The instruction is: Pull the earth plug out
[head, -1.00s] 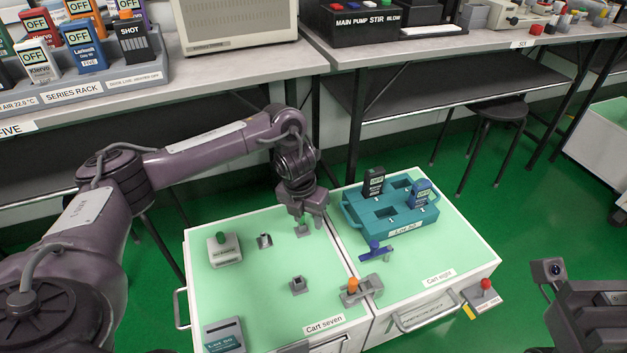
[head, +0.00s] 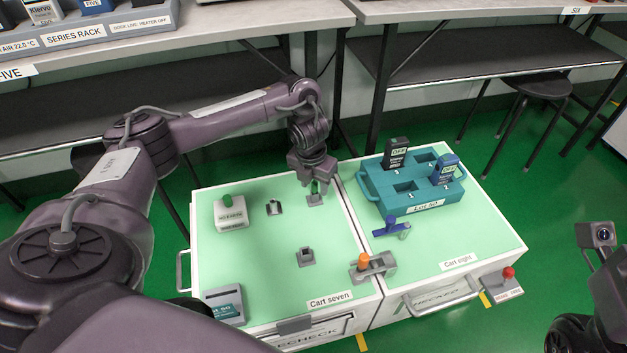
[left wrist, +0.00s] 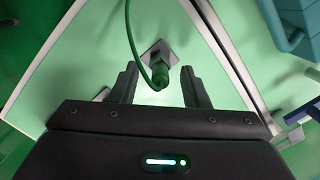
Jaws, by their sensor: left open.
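The green earth plug (head: 315,188) stands in a small grey socket (head: 316,200) at the back right of the cart seven top. In the left wrist view the plug (left wrist: 160,73) has a green cable curving up from it, and its socket plate (left wrist: 158,52) shows behind. My left gripper (head: 314,178) is over the plug, pointing down. In the left wrist view its two open fingers (left wrist: 160,86) stand one on each side of the plug, with a gap on both sides. My right gripper's fingers are not in view.
A white box with a green knob (head: 231,213) and two more small grey sockets (head: 274,208) (head: 306,256) stand on cart seven. A teal lot rack (head: 411,204) with testers, a blue-handled part (head: 391,226) and an orange-knobbed fixture (head: 371,266) are to the right.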

